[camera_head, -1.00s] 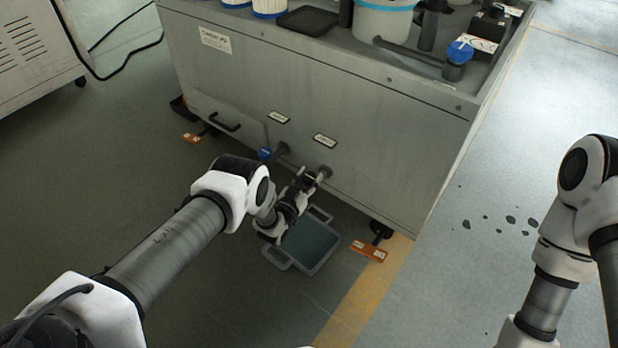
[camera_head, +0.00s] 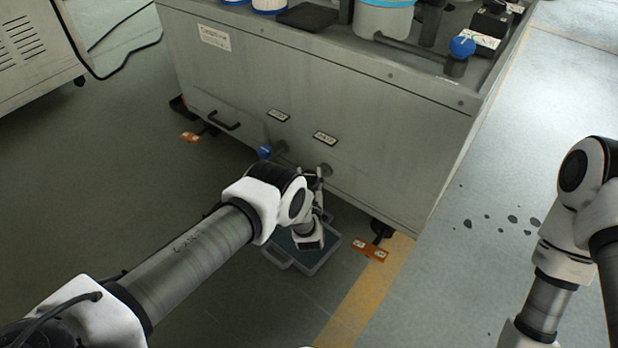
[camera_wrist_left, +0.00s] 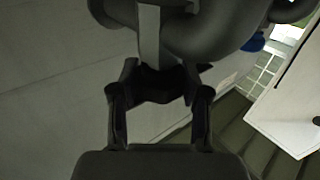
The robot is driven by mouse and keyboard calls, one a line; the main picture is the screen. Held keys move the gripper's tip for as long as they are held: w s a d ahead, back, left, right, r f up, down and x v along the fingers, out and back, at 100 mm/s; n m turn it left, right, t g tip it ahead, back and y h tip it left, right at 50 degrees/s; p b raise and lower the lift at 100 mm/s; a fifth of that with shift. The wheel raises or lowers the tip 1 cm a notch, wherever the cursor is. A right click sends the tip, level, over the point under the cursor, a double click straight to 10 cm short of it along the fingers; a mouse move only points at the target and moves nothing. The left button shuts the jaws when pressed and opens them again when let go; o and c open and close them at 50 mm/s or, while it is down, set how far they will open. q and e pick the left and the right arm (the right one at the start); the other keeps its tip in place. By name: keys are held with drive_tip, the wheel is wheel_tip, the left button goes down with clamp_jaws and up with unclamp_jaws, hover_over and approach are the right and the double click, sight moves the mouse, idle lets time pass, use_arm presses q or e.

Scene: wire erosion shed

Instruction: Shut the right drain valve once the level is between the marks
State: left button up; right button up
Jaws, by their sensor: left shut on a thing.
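The right drain valve (camera_head: 327,169) is a dark pipe stub low on the front panel of the grey tank cabinet, under the right label plate. My left gripper (camera_head: 318,180) is at this valve, partly hidden behind my own wrist. In the left wrist view its two fingers (camera_wrist_left: 158,88) are closed on the valve's lever, a grey strip (camera_wrist_left: 149,40) in front of the dark valve body (camera_wrist_left: 215,28). The left drain valve (camera_head: 281,148) has a blue handle (camera_head: 265,152). My right arm is at the right edge; its gripper is out of view. I cannot make out level marks.
A grey tray (camera_head: 318,262) with dark contents lies on the floor below the valves, partly covered by my left wrist. Orange floor pads (camera_head: 370,250) sit by the cabinet's feet. Another blue-handled valve (camera_head: 462,47) is on top. Open floor lies right.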

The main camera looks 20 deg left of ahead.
use_arm(q)
drive_tip(key=shift+y, duration=0.3)
drive_tip(key=o, duration=1.2)
drive_tip(key=shift+c, duration=0.2)
drive_tip(key=v, duration=1.2)
drive_tip(key=shift+w+r, duration=0.15)
drive_tip(key=shift+r, duration=0.05)
